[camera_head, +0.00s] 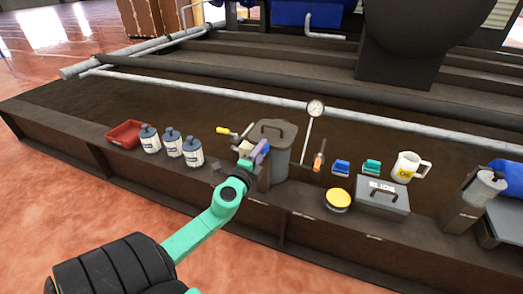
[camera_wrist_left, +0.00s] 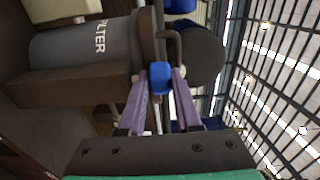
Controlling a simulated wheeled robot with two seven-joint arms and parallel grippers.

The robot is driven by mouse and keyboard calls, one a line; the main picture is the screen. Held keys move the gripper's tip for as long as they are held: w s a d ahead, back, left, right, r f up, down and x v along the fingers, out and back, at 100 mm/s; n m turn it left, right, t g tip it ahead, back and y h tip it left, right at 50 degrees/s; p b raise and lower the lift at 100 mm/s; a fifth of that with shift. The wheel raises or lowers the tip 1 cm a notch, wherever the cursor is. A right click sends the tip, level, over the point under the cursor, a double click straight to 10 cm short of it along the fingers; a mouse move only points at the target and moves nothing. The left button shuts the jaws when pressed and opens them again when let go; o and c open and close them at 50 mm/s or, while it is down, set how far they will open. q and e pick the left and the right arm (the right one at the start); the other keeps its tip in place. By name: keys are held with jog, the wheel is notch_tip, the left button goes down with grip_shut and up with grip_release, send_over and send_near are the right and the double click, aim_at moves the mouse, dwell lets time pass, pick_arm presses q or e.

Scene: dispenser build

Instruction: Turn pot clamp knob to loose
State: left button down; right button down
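The grey pot (camera_head: 283,155) with a dark lid and handle stands on the brown ledge. In the left wrist view the pot (camera_wrist_left: 85,50) appears sideways, with lettering on its wall. A blue knob (camera_wrist_left: 160,77) sits by the pot's rim and lid handle. My left gripper (camera_head: 260,151) reaches the pot's left front side. In the left wrist view its purple fingers (camera_wrist_left: 161,82) lie on either side of the knob, tips against it. The knob is hidden by the gripper in the head view. My right gripper is not in view.
A red tray (camera_head: 125,134) and several white bottles (camera_head: 172,145) stand left of the pot. Right of it are a pressure gauge (camera_head: 315,108), a yellow-topped tin (camera_head: 339,199), a grey box (camera_head: 383,200) and a white mug (camera_head: 407,167). Pipes run behind.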

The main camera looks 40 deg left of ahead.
pick_arm(q)
jog(key=shift+r+n+y+p, duration=0.2)
jog(key=shift+n+y+p, duration=0.1)
jog(key=shift+y+p, duration=0.15)
jog(key=shift+d+r+n+g+y+p, duration=0.1)
jog(key=shift+d+n+g+y+p, duration=0.05)
jog(key=shift+n+g+y+p, duration=0.4)
jog(key=shift+w+d+f+n+g+y, duration=0.15)
jog(key=shift+n+g+y, duration=0.3)
jog(key=shift+y, duration=0.55)
jog(key=shift+f+n+g+y+b, duration=0.25)
jog(key=shift+n+g+y, duration=0.45)
jog(key=shift+n+y, duration=0.4)
jog(key=c, duration=0.9)
grip_release()
jog(key=shift+r, duration=0.1)
